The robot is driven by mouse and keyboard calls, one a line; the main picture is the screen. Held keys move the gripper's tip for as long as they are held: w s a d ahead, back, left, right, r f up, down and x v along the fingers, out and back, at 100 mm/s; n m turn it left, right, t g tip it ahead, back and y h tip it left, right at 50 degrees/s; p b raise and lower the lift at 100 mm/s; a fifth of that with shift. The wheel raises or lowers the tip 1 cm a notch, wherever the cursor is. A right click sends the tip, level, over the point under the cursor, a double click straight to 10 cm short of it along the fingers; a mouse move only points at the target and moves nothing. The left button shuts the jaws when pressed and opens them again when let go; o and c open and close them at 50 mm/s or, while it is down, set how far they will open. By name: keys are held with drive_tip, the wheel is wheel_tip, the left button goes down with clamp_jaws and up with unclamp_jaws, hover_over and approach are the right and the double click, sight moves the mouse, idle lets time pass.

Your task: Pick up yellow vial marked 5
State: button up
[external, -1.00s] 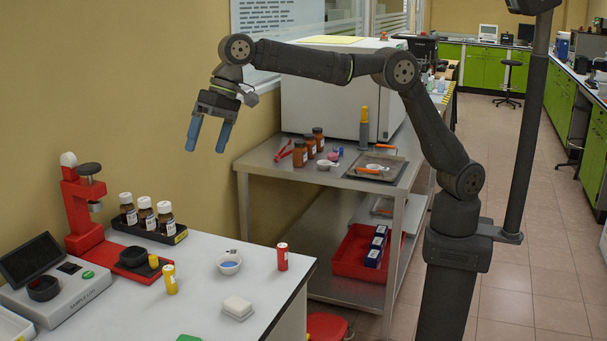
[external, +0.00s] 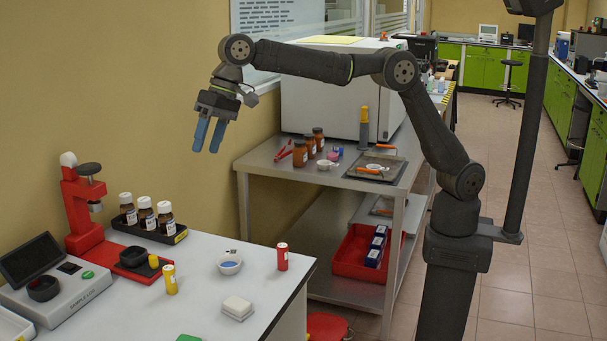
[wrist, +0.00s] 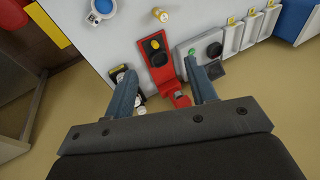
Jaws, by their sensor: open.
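The yellow vial (external: 170,279) stands upright on the white table, in front of the red press and to the left of a small white bowl. It also shows in the wrist view (wrist: 160,15) near the top edge, beyond my fingertips. Its marking is too small to read. My gripper (external: 207,150) hangs in the air well above and behind the table, fingers pointing down, open and empty. In the wrist view its two blue fingers (wrist: 165,76) are spread, with the red press between and beyond them.
A red press (external: 82,205) and several brown bottles in a black tray (external: 180,236) stand at the table's back. A bowl (external: 229,264), red vial (external: 282,257) and white block (external: 238,308) are near the vial. A grey analyzer (external: 75,296) is at left.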

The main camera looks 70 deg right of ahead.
drive_tip(key=n, duration=1.3)
approach(171, 279)
drive_tip(key=x, duration=0.3)
drive_tip(key=d+x, duration=0.1)
drive_tip(key=x, duration=0.7)
drive_tip(key=shift+w+d+f, duration=0.15)
drive_tip(key=shift+w+d, duration=0.05)
drive_tip(key=shift+w, duration=0.2)
drive_tip(key=c, duration=1)
drive_tip(key=shift+c, duration=0.2)
